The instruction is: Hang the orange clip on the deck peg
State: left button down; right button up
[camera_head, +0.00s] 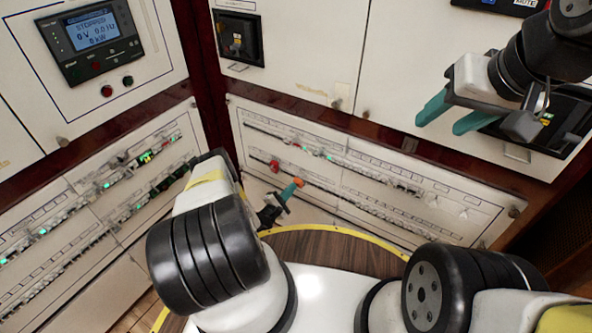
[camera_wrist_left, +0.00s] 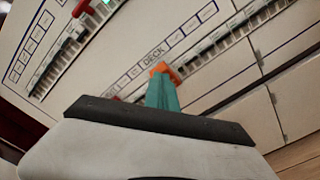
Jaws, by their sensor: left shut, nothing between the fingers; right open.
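The orange clip (camera_head: 298,182) is at the lower breaker panel in the head view. It also shows in the left wrist view (camera_wrist_left: 166,70), beside the DECK label (camera_wrist_left: 153,56). The deck peg itself cannot be made out; the clip or fingers may hide it. My left gripper (camera_head: 288,191) is shut, its teal fingertips right at the clip with nothing between them. In the left wrist view the fingers (camera_wrist_left: 162,90) point up at the clip and overlap its lower edge; whether they touch cannot be told. My right gripper (camera_head: 446,116) is open and empty at upper right.
A red piece (camera_head: 274,165) sits on the breaker row to the left of the clip; it also shows in the left wrist view (camera_wrist_left: 81,8). Breaker rows fill the lower panel (camera_head: 400,200). A display unit (camera_head: 92,38) is at upper left. A yellow-edged wooden surface (camera_head: 330,245) lies below.

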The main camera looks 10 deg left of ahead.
pick_arm(q)
jog(key=shift+w+d, duration=0.1)
jog(key=shift+w, duration=0.1)
jog(key=shift+x, duration=1.1)
dwell(0.6)
jog(key=shift+s, duration=0.1)
jog(key=v, duration=1)
jog(key=shift+s, duration=0.1)
dwell(0.3)
jog(key=w+d+m, duration=0.3)
jog(key=w+m, duration=0.6)
jog(key=m, duration=0.9)
jog(key=shift+w+f, duration=0.15)
jog(key=shift+f, duration=0.15)
